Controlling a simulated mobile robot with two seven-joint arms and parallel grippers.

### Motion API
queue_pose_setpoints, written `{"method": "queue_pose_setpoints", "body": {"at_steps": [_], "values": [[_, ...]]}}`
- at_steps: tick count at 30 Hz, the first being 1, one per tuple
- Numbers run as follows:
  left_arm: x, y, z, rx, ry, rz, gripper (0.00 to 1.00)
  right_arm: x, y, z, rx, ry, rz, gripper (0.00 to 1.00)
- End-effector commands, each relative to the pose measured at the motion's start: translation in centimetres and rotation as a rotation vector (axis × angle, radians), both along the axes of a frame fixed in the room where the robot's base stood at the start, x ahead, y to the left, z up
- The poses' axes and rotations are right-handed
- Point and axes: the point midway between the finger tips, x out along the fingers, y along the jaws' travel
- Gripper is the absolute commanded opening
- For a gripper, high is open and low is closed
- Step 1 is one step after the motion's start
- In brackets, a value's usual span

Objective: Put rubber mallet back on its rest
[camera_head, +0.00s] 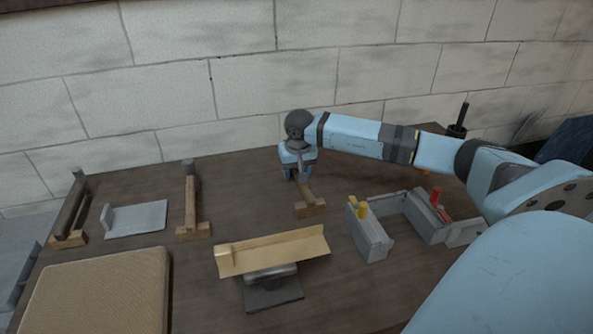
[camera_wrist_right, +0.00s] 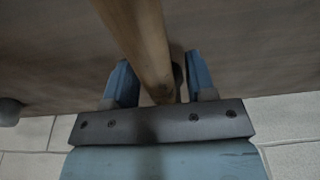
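My right gripper (camera_head: 299,172) is at the back middle of the bench, pointing down over a tool with a wooden handle (camera_head: 305,189). The front of this handle lies at a small wooden rest (camera_head: 311,209). In the right wrist view the handle (camera_wrist_right: 146,45) runs between the two fingers of my right gripper (camera_wrist_right: 162,82). The fingers stand apart, with a gap on the right side of the handle. The tool's head is hidden behind the gripper, so I cannot tell whether it is the rubber mallet. My left gripper is out of view.
Two similar tools, one wooden-handled (camera_head: 190,205) and one darker (camera_head: 70,213), lie on rests at left. A grey plate (camera_head: 140,218) is between them. A yellowish trough (camera_head: 275,250), grey bins (camera_head: 368,237) and a tan board (camera_head: 100,290) stand nearer. A block wall (camera_head: 170,70) bounds the back.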

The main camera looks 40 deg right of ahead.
Motion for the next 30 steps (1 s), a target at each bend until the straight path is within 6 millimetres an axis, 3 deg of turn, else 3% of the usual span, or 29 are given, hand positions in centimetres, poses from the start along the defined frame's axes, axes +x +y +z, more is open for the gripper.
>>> {"method": "queue_pose_setpoints", "body": {"at_steps": [10, 22, 30], "values": [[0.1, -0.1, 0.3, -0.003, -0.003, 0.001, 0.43, 0.0, 0.0, 1.0, 0.0, -0.002, 0.0, 0.51], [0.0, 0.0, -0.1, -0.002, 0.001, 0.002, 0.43, -1.3, 0.7, 9.0, -0.001, -0.004, 0.001, 0.51], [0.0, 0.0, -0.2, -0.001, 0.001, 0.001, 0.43, -1.8, 1.0, 11.9, 0.0, -0.001, 0.0, 0.51]]}}
